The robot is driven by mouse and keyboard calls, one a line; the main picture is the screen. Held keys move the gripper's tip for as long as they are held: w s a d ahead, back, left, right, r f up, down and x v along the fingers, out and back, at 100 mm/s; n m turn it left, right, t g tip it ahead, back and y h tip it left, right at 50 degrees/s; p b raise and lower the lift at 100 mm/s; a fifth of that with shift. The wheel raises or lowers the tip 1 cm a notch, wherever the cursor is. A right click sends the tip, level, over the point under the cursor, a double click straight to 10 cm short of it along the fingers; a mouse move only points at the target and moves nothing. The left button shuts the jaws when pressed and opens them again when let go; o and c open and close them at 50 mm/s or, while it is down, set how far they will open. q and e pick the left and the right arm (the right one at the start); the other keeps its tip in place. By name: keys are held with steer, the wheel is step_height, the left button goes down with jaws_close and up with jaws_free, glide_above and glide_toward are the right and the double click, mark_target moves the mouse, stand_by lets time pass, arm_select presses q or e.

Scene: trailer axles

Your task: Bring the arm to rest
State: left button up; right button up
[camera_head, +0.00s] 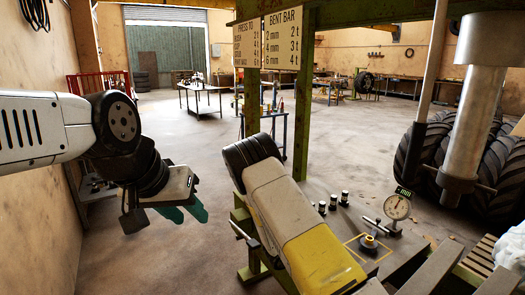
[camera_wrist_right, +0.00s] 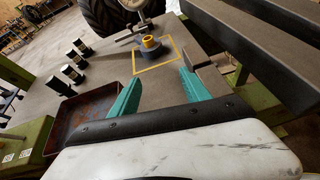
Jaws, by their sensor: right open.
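My left arm comes in from the left in the head view. Its gripper (camera_head: 184,212) has teal fingers and hangs over the open floor, apart from the bench; the gap between the fingers is unclear. What appears to be my right arm crosses the lower middle of the head view, and its gripper does not show there. In the right wrist view my right gripper (camera_wrist_right: 160,78) is open, with nothing between its teal fingers. It is over the grey bench top (camera_wrist_right: 100,72), in front of a yellow-outlined square holding a dark round part with a brass-coloured top (camera_wrist_right: 151,44).
A dial gauge (camera_head: 397,208) stands by the square. Several small dark cylinders (camera_head: 344,198) stand on the bench. A rusty tray (camera_wrist_right: 70,125) lies left of my right gripper. A green press frame with a sign (camera_head: 268,40) rises behind. Large tyres stand at right.

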steer(key=s+a+r+m+y, duration=0.3)
steer(key=s+r+m, duration=0.4)
steer(key=r, duration=0.5)
steer(key=s+a+r+m+y, duration=0.3)
steer(key=s+r+m+y, duration=0.3)
steer(key=s+r, duration=0.5)
steer(key=s+a+r+m+y, duration=0.4)
steer(key=s+r+m, duration=0.4)
steer(key=r, duration=0.4)
steer(key=shift+s+r+m+y, duration=0.35)
steer(key=shift+s+m+y, duration=0.05)
